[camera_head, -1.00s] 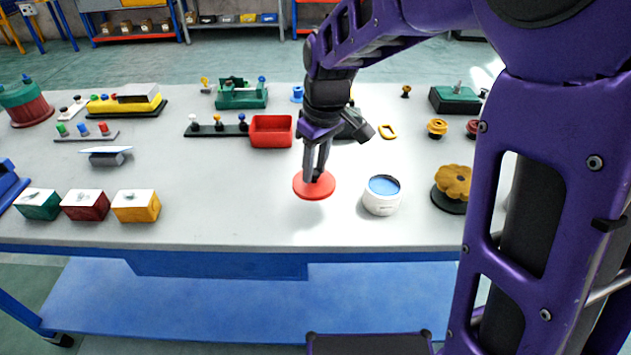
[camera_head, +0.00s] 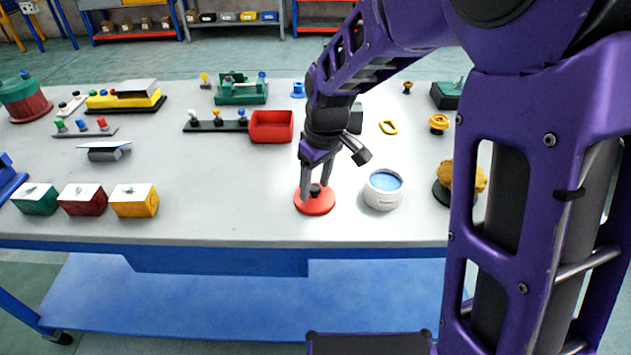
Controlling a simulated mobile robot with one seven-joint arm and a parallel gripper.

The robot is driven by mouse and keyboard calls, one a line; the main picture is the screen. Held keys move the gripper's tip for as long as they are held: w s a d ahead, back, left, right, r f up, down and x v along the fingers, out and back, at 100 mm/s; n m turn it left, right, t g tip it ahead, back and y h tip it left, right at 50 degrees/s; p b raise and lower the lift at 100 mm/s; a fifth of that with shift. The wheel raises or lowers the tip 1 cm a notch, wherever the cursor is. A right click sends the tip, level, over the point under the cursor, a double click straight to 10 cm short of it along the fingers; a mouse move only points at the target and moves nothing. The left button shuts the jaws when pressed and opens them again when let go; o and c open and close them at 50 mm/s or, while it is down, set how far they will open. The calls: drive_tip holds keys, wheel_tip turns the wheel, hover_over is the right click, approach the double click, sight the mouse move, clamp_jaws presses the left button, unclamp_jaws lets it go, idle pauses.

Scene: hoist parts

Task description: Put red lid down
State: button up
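The red lid (camera_head: 314,206) is a round disc with a dark knob, lying flat on the grey tabletop near its front edge. A white round tub (camera_head: 383,192) with a blue top surface or content stands just to the right of the lid, apart from it. My gripper (camera_head: 316,190) points down over the lid. Its two fingers are spread to the left and right of the knob, with a visible gap, so it looks open. My arm hides part of the table behind the gripper.
A red bin (camera_head: 271,127) stands behind the lid. A yellow flower-shaped knob (camera_head: 465,175) on a dark base is to the right, partly behind my arm. Several small boxes (camera_head: 134,201) sit at the left front. The table between boxes and lid is clear.

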sight(322, 201)
wheel_tip(322, 201, up, 12)
drive_tip(key=s+d+p, duration=0.1)
drive_tip(key=p, duration=0.1)
drive_tip(key=shift+s, duration=0.15)
idle(0.4)
drive_tip(key=shift+d+r, duration=0.1)
drive_tip(key=shift+d, duration=0.05)
